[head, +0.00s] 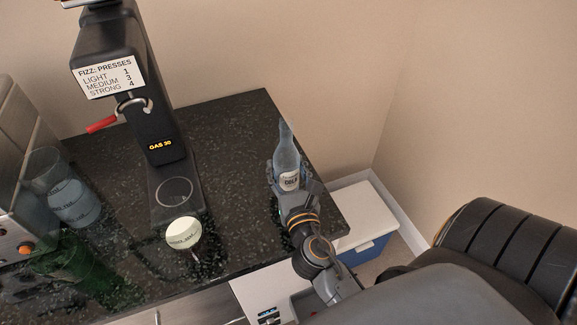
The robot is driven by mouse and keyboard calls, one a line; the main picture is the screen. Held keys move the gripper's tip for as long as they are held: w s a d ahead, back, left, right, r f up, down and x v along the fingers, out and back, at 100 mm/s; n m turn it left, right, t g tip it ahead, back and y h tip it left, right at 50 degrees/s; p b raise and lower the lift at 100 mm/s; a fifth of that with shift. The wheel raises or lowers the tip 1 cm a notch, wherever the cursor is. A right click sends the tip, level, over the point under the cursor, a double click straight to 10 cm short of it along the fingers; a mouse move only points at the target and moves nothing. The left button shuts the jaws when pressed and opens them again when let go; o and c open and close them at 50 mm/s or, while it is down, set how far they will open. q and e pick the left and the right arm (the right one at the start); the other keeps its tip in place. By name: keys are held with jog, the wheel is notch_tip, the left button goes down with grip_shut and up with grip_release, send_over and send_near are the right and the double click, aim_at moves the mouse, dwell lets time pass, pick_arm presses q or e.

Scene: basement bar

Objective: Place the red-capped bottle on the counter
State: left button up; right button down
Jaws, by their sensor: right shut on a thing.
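A clear bluish bottle (286,152) with a white label stands about upright at the right end of the dark speckled counter (235,135). My right gripper (287,187) is shut around its lower part, coming in from the front right. The gripper hides the bottle's base, so I cannot tell whether it touches the counter top. No red cap shows clearly on its narrow top. My left gripper is not in view.
A black fizz machine (135,60) with a red lever (101,124) stands left of the bottle. A blue-and-white cooler (368,245) is beyond the counter's right edge.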

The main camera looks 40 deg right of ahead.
jog(key=shift+a+r, duration=0.15)
jog(key=shift+a, duration=0.05)
jog(key=shift+s, duration=0.1)
jog(key=shift+c, duration=2.4)
grip_release()
jog(key=shift+d+f, duration=0.1)
jog(key=shift+f, duration=0.15)
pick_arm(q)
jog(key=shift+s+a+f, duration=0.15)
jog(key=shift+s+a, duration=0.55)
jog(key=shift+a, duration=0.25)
pick_arm(e)
jog(key=shift+r, duration=0.2)
jog(key=b+v, duration=0.2)
jog(key=v, duration=0.3)
jog(key=b+v, duration=0.3)
jog(key=v, duration=0.2)
jog(key=shift+s+a+f, duration=0.2)
jog(key=shift+s+f, duration=0.05)
jog(key=shift+s, duration=0.1)
jog(key=shift+s+a+r+b, duration=0.15)
jog(key=shift+s+b, duration=0.2)
jog(key=shift+s, duration=0.15)
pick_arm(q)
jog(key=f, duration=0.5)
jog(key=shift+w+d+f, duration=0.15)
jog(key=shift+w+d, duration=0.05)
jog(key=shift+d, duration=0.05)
pick_arm(e)
jog(key=shift+r, duration=0.1)
